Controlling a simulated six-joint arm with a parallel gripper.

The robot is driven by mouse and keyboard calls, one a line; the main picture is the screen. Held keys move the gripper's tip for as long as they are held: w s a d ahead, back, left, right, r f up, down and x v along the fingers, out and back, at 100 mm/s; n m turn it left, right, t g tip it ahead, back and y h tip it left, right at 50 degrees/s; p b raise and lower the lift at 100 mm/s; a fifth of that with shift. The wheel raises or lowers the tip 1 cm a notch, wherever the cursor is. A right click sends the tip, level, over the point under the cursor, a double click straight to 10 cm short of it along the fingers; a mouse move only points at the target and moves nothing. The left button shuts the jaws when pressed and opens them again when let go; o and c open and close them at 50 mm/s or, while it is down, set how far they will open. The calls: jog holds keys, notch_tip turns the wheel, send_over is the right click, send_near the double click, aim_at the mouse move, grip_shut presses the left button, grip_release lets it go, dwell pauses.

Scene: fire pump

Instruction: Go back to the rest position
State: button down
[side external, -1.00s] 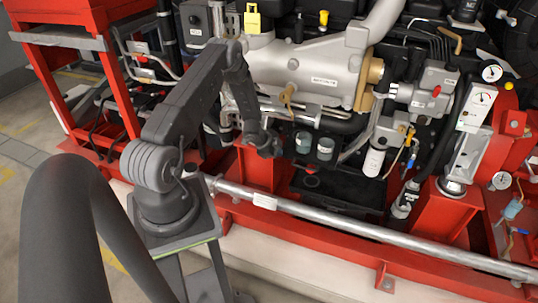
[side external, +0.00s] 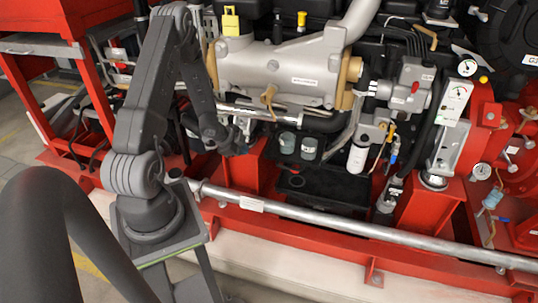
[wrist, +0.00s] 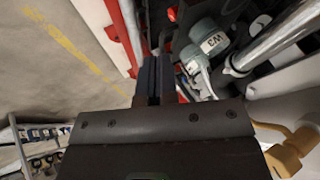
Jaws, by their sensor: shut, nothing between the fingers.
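My gripper (side external: 236,146) hangs low at the end of my bent arm in the side view, in front of the engine and above the red frame. It is left of two small grey-green cups (side external: 287,143) (side external: 309,148) and apart from them. In the wrist view the dark fingers of my gripper (wrist: 153,62) lie together, with nothing visible between them. Their tips are over the edge of the red frame, beside the grey floor. The fingertips are small and dark in the side view.
A silver rail (side external: 350,228) runs along the front of the red frame. A black tray (side external: 325,185) lies below the cups. The engine's silver manifold (side external: 285,73) with a brass-coloured tap (side external: 269,95) stands behind my gripper. In the wrist view, open floor (wrist: 60,70) lies on the left.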

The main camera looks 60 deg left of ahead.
jog(key=w+d+r+n+y, duration=0.15)
jog(key=d+r, duration=0.25)
jog(key=r, duration=0.4)
jog(key=w+d+r+n+g+y, duration=0.1)
jog(key=w+d+r+n, duration=0.15)
jog(key=r, duration=0.45)
jog(key=w+d+r+n+y, duration=0.1)
jog(key=d+r, duration=0.4)
jog(key=r, duration=0.3)
jog(key=s+d+r+n+h, duration=0.1)
jog(key=s+d+r+h, duration=0.1)
jog(key=s+d+r, duration=0.3)
jog(key=s+d+r+n+h, duration=0.1)
jog(key=s+d+r, duration=0.4)
jog(key=s+d, duration=0.6)
jog(key=d+h, duration=0.1)
jog(key=d, duration=0.3)
jog(key=shift+n+g, duration=0.4)
jog(key=shift+r, duration=0.1)
